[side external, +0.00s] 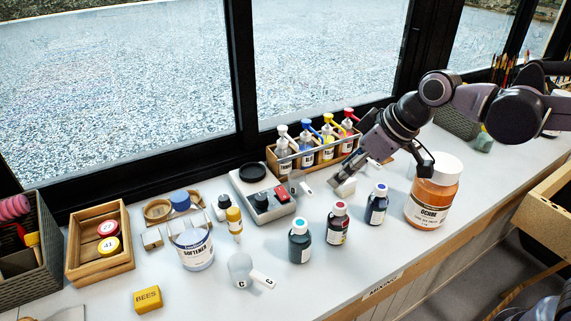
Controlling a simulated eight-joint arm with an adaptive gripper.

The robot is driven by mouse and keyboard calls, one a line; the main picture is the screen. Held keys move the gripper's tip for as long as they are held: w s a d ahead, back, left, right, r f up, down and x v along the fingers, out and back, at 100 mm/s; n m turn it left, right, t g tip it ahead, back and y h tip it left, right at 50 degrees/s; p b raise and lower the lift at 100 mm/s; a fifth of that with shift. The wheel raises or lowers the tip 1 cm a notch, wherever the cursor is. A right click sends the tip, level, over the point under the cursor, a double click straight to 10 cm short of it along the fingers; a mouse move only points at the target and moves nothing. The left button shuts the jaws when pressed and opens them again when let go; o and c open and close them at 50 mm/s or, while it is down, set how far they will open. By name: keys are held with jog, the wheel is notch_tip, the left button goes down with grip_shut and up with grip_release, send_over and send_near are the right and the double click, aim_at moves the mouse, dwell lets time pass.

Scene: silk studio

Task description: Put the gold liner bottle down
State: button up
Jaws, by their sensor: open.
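A small bottle with a gold-yellow top and a pale label (234,221) stands upright on the white counter (320,275), left of centre. It looks like the gold liner bottle, though its label is too small to read. My gripper (352,176) is open, low over the counter to the right of centre, well apart from that bottle. It points down and left, between the rack of pump bottles and the small capped bottles. A small pale object (344,188) shows just below its fingers; I cannot tell what it is or whether they touch.
The large ochre jar (433,194) stands close to my gripper's right. Capped bottles (338,223) stand in front, and the pump-bottle rack (283,167) is behind. A scale (281,207) and softener tub (195,250) are left. The front counter near the mixing label (383,285) is clear.

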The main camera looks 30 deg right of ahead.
jog(key=s+d+f+m+t+h, duration=0.1)
jog(key=s+d+f+m, duration=0.4)
jog(key=s+d, duration=0.5)
jog(key=shift+s+d+h, duration=0.15)
jog(key=shift+d+h, duration=0.75)
jog(key=shift+d, duration=0.2)
jog(key=shift+f, duration=0.1)
